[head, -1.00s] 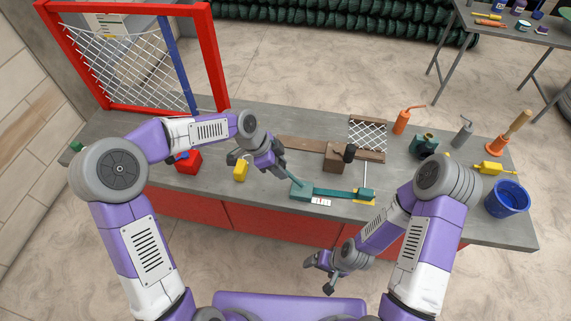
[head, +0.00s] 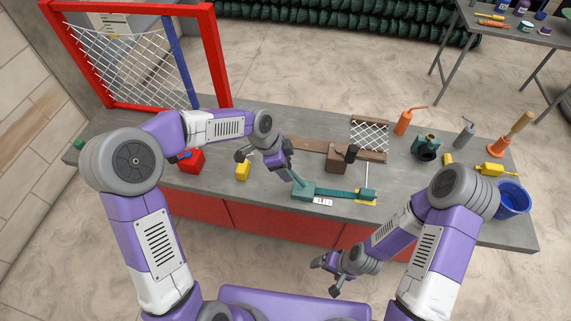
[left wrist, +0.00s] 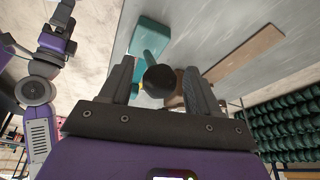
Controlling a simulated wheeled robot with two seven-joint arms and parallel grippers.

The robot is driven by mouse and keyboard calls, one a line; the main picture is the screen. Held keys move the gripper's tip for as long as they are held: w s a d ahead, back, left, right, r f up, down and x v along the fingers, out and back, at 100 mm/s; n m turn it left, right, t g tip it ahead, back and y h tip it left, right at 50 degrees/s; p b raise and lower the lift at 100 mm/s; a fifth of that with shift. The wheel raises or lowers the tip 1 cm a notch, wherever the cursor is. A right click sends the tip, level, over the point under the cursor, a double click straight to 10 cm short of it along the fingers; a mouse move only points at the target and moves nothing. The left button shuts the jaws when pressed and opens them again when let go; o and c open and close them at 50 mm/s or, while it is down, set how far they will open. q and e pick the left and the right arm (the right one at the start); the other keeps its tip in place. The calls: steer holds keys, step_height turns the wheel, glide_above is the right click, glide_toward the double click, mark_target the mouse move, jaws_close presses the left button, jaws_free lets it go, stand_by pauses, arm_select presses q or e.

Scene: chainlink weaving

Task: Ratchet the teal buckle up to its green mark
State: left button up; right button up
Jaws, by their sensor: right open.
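The teal buckle (head: 303,192) lies near the front edge of the bench, with a dark teal strap (head: 335,194) running right from it. Its lever, with a black knob (left wrist: 160,80), stands tilted up and to the left. A small white card with red marks (head: 322,201) lies before the strap; I cannot make out a green mark. My right gripper (head: 323,276) is open and empty, before the bench.
A brown block (head: 337,160) and a mesh panel (head: 369,136) are behind the strap. A thin upright post (head: 367,180) is at its right end. A blue bucket (head: 512,201) is far right.

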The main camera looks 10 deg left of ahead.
arm_select(q)
steer(key=p+v, duration=0.2)
steer(key=v, duration=0.5)
steer(key=shift+r, duration=0.25)
steer(key=shift+a, duration=0.1)
